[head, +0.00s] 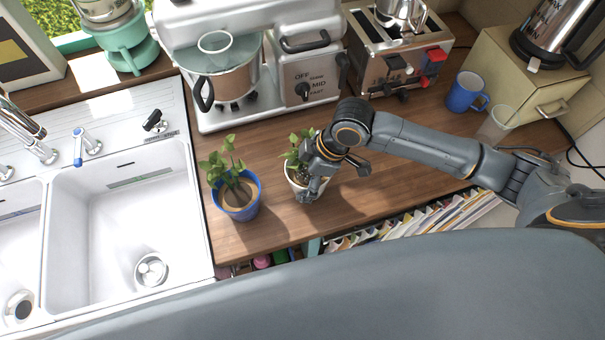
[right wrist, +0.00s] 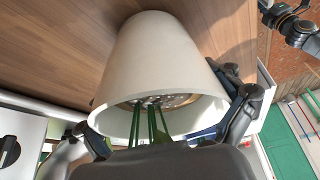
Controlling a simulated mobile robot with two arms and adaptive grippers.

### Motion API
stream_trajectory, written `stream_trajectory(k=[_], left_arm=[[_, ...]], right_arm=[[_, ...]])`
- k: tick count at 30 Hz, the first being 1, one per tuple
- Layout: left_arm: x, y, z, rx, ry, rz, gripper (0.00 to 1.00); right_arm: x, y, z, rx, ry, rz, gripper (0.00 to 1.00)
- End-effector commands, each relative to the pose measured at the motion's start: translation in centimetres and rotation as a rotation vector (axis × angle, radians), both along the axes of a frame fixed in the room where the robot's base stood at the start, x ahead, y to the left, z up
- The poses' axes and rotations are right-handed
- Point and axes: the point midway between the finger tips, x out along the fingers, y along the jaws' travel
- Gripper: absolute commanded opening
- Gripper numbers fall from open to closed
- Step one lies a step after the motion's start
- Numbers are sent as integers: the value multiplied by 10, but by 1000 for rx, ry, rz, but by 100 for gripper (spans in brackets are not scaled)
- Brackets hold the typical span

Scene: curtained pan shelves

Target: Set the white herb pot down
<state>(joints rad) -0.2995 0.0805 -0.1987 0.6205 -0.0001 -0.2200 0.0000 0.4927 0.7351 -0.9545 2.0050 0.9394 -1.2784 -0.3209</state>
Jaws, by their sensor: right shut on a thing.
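The white herb pot (head: 296,184) holds a leafy green plant and is at the wooden counter's front part, in the middle of the head view. My right gripper (head: 318,180) is shut on it from the right and hides part of it. In the right wrist view the white pot (right wrist: 160,65) fills the middle, with the gripper's fingers at either side of its rim and green stems inside. Its base is close to the wood; I cannot tell whether it touches. My left gripper (right wrist: 288,24) seems to show, small, at the wrist view's upper right corner, its jaws unclear.
A blue pot (head: 238,205) with a plant stands just left of the white one. The sink (head: 130,225) lies farther left. A blue mug (head: 464,92) stands at the right. Bare counter (head: 375,195) lies right of the pot.

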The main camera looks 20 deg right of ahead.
Motion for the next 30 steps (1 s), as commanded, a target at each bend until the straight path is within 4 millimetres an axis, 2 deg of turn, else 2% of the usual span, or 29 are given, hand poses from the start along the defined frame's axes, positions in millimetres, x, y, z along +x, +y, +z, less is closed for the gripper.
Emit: stream_trajectory(k=[8, 9, 22, 26, 30], left_arm=[[0, 0, -1, 0, 0, -1, 0], [0, 0, -1, 0, 0, -1, 0], [-2, 1, -1, 1, 3, -2, 0], [-2, 0, -1, 1, 2, -2, 0], [-1, 0, -1, -1, 1, -1, 0]], right_arm=[[0, 0, -4, 2, -1, 1, 41], [0, 0, -3, 2, -2, 1, 99], [0, -2, -1, -1, 0, 0, 100], [-1, -8, 14, -2, -2, -1, 100], [-4, -19, 42, -1, -4, 0, 100]])
